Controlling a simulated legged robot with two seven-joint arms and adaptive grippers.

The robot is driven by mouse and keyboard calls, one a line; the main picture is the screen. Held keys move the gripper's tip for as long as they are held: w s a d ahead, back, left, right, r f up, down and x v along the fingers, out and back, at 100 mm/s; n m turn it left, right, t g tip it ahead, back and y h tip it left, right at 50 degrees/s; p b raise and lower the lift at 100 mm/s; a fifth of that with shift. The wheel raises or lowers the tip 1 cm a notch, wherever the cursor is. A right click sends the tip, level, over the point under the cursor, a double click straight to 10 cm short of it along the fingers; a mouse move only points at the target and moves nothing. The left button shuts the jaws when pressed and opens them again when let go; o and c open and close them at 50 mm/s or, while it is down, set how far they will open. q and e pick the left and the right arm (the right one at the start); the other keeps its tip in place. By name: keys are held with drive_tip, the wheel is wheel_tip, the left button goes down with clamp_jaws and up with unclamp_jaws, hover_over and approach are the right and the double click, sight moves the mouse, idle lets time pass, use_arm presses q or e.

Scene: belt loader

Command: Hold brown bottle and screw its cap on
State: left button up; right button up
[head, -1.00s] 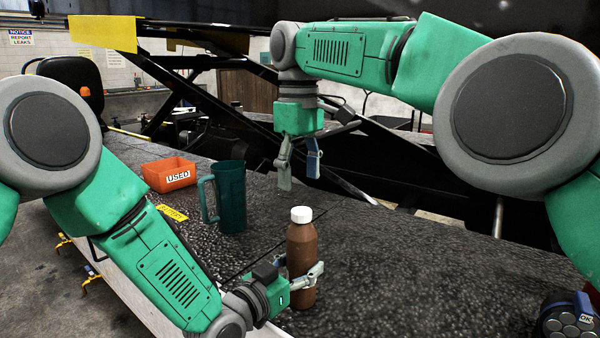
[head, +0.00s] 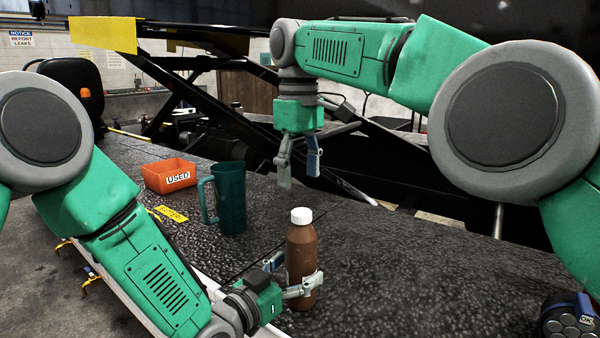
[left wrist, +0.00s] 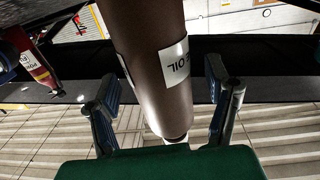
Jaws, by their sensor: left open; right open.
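The brown bottle (head: 302,248) stands upright on the dark textured surface, with a white cap (head: 301,215) on its top. How tightly the cap sits cannot be told. My left gripper (head: 292,279) is open at the bottle's lower part, one finger on each side. In the left wrist view the bottle (left wrist: 150,55) lies between the two open fingers (left wrist: 165,112), with its white "OIL" label and part of the cap showing upside down. My right gripper (head: 299,170) is open and empty, pointing down, above the bottle and a little left of it.
A teal mug (head: 230,198) and an orange bin marked "USED" (head: 169,176) stand left of the bottle. A yellow label (head: 172,214) lies near the bin. A dark round holder (head: 567,318) marked "OK" is at the lower right.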

use_arm(q)
drive_tip(key=v, duration=1)
drive_tip(key=shift+a, duration=0.1)
